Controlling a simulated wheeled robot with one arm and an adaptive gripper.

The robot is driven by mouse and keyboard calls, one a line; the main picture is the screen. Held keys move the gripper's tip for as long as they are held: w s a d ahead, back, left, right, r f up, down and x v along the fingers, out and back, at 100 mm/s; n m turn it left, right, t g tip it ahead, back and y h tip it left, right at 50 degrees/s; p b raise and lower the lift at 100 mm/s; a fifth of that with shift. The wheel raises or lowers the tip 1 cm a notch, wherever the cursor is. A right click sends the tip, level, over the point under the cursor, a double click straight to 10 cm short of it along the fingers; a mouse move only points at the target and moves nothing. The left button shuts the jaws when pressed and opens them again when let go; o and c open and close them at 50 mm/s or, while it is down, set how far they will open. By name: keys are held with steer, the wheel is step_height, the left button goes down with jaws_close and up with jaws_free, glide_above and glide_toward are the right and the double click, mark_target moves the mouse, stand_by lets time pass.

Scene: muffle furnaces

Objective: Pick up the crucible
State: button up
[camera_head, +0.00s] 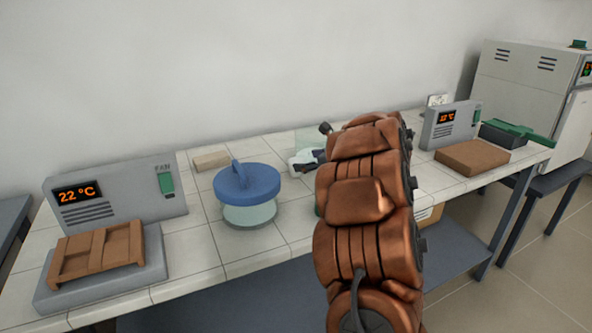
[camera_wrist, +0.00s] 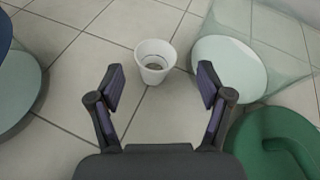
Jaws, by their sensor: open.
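The crucible (camera_wrist: 155,61) is a small white open cup on the tiled bench top in the wrist view. It stands a little beyond my gripper (camera_wrist: 158,80), roughly between the lines of its two fingertips. My gripper is open, with nothing between its dark fingers. In the head view my copper-coloured arm reaches over the bench and hides the crucible. Only part of my gripper (camera_head: 308,158) shows there, at the left of the arm.
A blue-lidded glass desiccator (camera_head: 247,195) stands left of my arm. In the wrist view a glass vessel with a white disc (camera_wrist: 230,68) and a green lid (camera_wrist: 275,143) lie close on the right.

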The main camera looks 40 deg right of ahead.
mark_target(292, 162)
steer(key=shift+a+x, duration=0.2)
steer(key=shift+x, duration=2.45)
steer(key=shift+f, duration=0.1)
steer(key=c, duration=1.3)
steer(key=shift+o, duration=0.2)
steer(key=shift+r+p, duration=0.3)
steer(key=shift+r, duration=1.4)
steer(key=shift+s+a+r, duration=0.1)
steer(key=shift+s, duration=0.1)
steer(key=s+a, duration=0.3)
steer(key=s, duration=0.1)
steer(key=s+a+r+b, duration=0.1)
steer(key=s+a, duration=0.2)
steer(key=s, duration=0.1)
steer(key=s+a, duration=0.2)
steer(key=s, duration=0.3)
steer(key=shift+a+r+b, duration=0.2)
steer(key=shift+a+b, duration=0.15)
steer(key=shift+a, duration=0.05)
